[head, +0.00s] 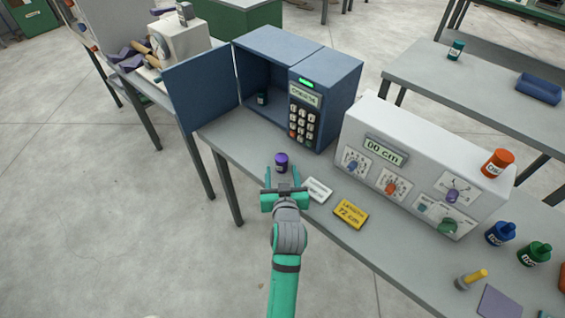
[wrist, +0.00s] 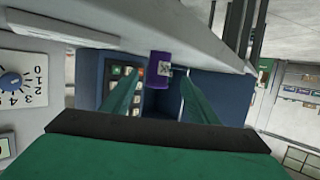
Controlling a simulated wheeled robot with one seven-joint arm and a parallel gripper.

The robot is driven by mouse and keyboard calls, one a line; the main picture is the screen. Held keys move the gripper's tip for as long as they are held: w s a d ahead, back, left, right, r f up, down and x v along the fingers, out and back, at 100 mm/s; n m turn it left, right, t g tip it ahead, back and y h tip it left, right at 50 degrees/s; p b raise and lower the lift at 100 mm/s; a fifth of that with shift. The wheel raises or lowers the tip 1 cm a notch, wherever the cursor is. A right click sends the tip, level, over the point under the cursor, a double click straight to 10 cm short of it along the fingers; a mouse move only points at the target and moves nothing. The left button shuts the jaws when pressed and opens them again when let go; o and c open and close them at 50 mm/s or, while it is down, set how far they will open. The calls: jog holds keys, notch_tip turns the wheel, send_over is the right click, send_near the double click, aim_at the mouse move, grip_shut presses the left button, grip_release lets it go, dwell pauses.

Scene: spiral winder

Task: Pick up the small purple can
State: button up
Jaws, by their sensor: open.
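The small purple can (head: 281,162) stands upright near the front left of the grey table, in front of the open blue cabinet. In the wrist view, which is turned over, the purple can (wrist: 159,70) shows just beyond the gap between my fingertips. My gripper (head: 284,178) is open, with one finger to each side and the can at or just past the tips. I cannot tell whether the can is between the fingers. Nothing is held.
The blue cabinet (head: 335,78) has its door (head: 201,84) open to the left and a small dark can (head: 262,99) inside. A white card (head: 317,190) and yellow card (head: 351,213) lie right of my gripper. A white control box (head: 420,150) stands farther right.

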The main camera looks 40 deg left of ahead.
aim_at(282, 166)
jog(key=shift+x, duration=3.1)
jog(key=shift+d+r, duration=0.1)
jog(key=shift+d, duration=0.1)
jog(key=c, duration=1.2)
